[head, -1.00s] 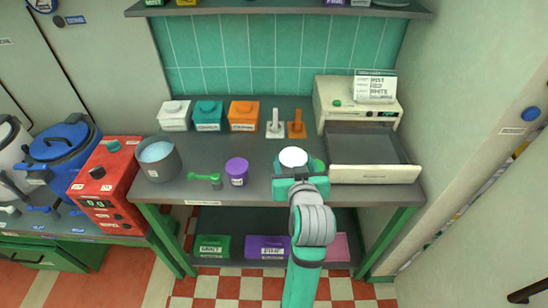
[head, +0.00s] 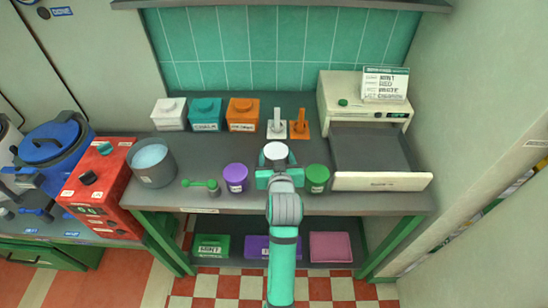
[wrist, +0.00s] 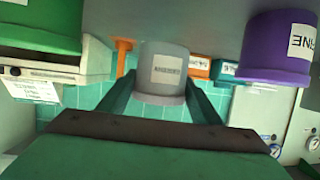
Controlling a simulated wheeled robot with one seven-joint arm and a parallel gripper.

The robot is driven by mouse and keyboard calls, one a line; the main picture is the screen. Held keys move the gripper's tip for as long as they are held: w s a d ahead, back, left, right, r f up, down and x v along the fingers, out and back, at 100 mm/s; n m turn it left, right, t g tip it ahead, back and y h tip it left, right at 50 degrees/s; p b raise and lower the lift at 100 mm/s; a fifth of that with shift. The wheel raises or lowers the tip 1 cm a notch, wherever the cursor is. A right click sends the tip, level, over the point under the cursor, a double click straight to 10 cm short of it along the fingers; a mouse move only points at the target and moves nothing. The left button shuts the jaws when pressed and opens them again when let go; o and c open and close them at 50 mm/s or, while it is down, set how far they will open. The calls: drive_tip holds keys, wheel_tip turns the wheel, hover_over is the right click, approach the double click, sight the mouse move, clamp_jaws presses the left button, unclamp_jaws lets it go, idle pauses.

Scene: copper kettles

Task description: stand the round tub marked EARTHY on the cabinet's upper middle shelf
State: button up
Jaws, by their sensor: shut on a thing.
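My gripper (head: 278,172) is shut on a round white tub (head: 276,151), above the bench's front part, between the purple tub and the green tub. In the wrist view the held tub (wrist: 163,88) looks pale grey between the two fingers, with a small label (wrist: 167,69) too blurred and turned to read surely. A purple round tub (head: 235,177) stands to the left and a green round tub (head: 317,178) to the right. I cannot make out a cabinet with an upper middle shelf in these views.
The grey bench (head: 215,140) holds white (head: 170,117), teal (head: 205,116) and orange (head: 243,114) boxes. A bucket (head: 153,166), green scoop (head: 205,185) and cream machine with open drawer (head: 382,182) flank the tubs. A shelf (head: 290,4) crosses above; boxes sit below.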

drive_tip(key=f, duration=0.2)
drive_tip(key=w+f, duration=0.1)
drive_tip(key=shift+w+a+f, duration=0.1)
drive_tip(key=shift+a+f, duration=0.15)
drive_tip(key=shift+d+f, duration=0.15)
drive_tip(key=shift+f, duration=0.15)
drive_tip(key=shift+a, duration=0.2)
drive_tip(key=shift+s+f, duration=0.1)
drive_tip(key=shift+s, duration=0.1)
drive_tip(key=shift+f, duration=0.1)
drive_tip(key=o, duration=1.2)
drive_tip(key=shift+o, duration=0.2)
